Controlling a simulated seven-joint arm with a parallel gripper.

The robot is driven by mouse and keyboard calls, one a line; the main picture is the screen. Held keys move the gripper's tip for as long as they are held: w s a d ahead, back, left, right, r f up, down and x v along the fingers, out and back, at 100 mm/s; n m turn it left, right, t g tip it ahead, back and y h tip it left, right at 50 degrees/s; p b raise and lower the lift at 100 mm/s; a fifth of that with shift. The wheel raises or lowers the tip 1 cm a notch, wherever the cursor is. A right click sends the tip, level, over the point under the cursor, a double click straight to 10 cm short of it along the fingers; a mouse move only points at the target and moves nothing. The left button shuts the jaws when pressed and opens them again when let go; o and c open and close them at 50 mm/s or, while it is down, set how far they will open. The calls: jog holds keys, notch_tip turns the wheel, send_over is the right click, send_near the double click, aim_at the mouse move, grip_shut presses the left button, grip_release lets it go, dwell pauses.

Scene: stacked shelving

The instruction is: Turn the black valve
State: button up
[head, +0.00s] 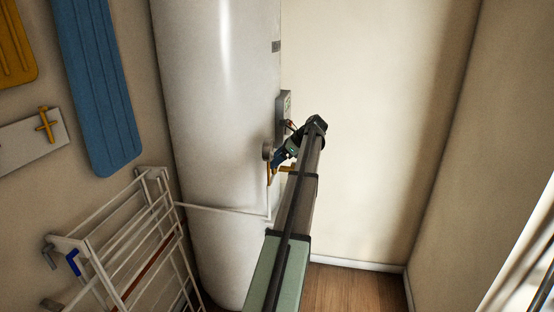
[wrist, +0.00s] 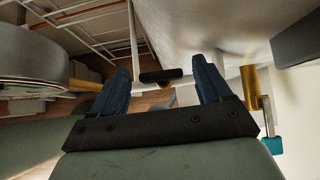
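The black valve handle (wrist: 161,76) shows in the wrist view as a short dark bar in front of a thin light pipe. It lies between the tips of my gripper's two blue fingers (wrist: 162,70), with a gap visible on each side. My gripper is open, and I cannot tell how far past the fingertips the handle sits. In the head view my gripper (head: 279,157) is beside the lower right side of the white tank (head: 215,120), close to its pipe fittings. The black handle cannot be made out there, as my arm and gripper crowd that spot.
A round grey fitting (wrist: 35,72) is left of my fingers; a brass pipe (wrist: 250,88) and teal handle (wrist: 273,145) are to the right. A grey box (head: 284,106) is on the tank's side. A white drying rack (head: 130,245) stands left. Floor (head: 350,287) at right is clear.

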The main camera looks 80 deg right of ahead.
jog(key=v, duration=1.4)
jog(key=shift+w+f, duration=0.1)
dwell(0.4)
